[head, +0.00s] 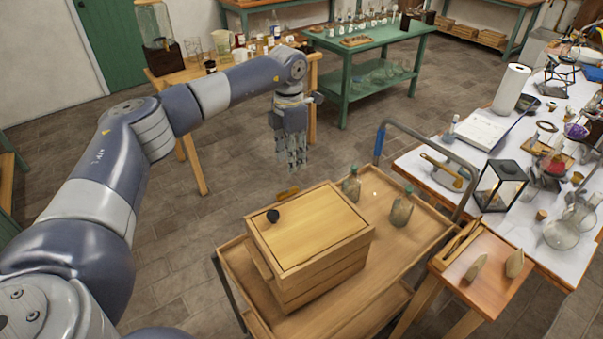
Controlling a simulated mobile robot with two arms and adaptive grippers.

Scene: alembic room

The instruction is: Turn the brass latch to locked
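A brass-coloured elongated piece (287,193), which looks like the latch, shows at the far edge of a light wooden box (312,232). Its exact setting is too small to tell. The box has a flat lid with a round black knob (273,216) near its left side. The box stands on a wooden cart (408,250). My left gripper (297,163) points down, above and beyond the brass piece and apart from it. Nothing shows in its fingers; their gap is too small to judge. My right gripper is not in view.
Two glass bottles, one (352,186) behind the box and one (402,208) to its right, stand on the cart. The cart's metal handle (430,138) rises behind them. A cluttered white-topped table (425,178) is at right, a green table (385,38) at the back. Floor is open at left.

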